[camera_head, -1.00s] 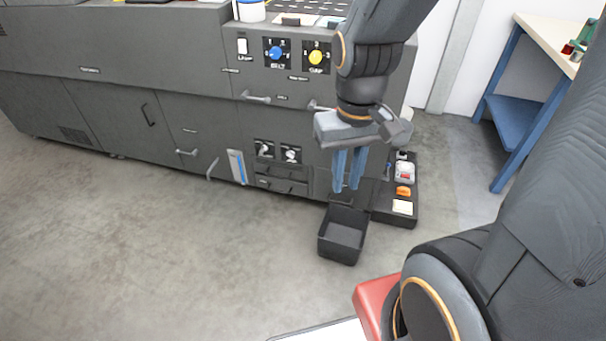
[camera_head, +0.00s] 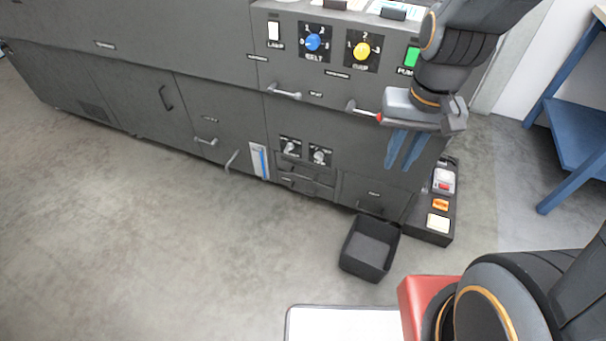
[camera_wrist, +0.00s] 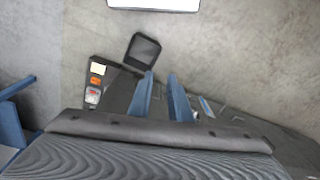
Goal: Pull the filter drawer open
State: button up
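The grey machine's low front has a drawer (camera_head: 372,196) at the lower right, with a dark handle and a small label too blurred to read. Two narrow stacked drawers (camera_head: 303,180) sit to its left, below two small knobs. I cannot tell by label which one is the filter drawer; all look closed. My gripper (camera_head: 398,168) points down, with blue fingers above and right of the lower-right drawer in the picture. In the wrist view my gripper (camera_wrist: 160,74) shows its two fingers apart with nothing between them. No finger visibly touches a handle.
A black open bin (camera_head: 358,272) stands on the floor before the lower-right drawer. A low strip with red, orange and white items (camera_head: 440,204) lies right of it. A blue-legged bench (camera_head: 570,135) stands at right. Floor on the left is clear.

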aim_at(303, 177)
jog(key=w+a+f+m+t+b, duration=0.2)
jog(key=w+a+f+m+b, duration=0.2)
jog(key=w+a+f+b, duration=0.45)
jog(key=w+a+f+m+t+b, duration=0.3)
jog(key=w+f+b, duration=0.3)
jog(key=w+f, duration=0.6)
jog(key=w+a+f+m+t+b, duration=0.2)
jog(key=w+a+f+m+b, duration=0.2)
jog(key=w+a+f+b, duration=0.45)
jog(key=w+a+f+m+t+h+b, duration=0.1)
jog(key=w+f+m+t+h+b, duration=0.15)
jog(key=f+b, duration=0.55)
jog(key=w+a+f+m+t+h+b, duration=0.15)
jog(key=f+m+b, duration=0.25)
jog(key=f, duration=0.7)
jog(key=w+a+f+m+t+h+b, duration=0.1)
jog(key=w+f+m+t+h+b, duration=0.2)
jog(key=f+b, duration=0.5)
jog(key=shift+y, duration=0.6)
jog(key=w+d+f, duration=0.1)
jog(key=w+f, duration=0.1)
jog(key=w, duration=0.1)
jog(key=w+d+f, duration=0.1)
jog(key=w, duration=0.1)
jog(key=shift+w+d+b, duration=0.2)
jog(key=shift+d+b, duration=0.1)
jog(key=shift+b, duration=0.1)
grip_shut()
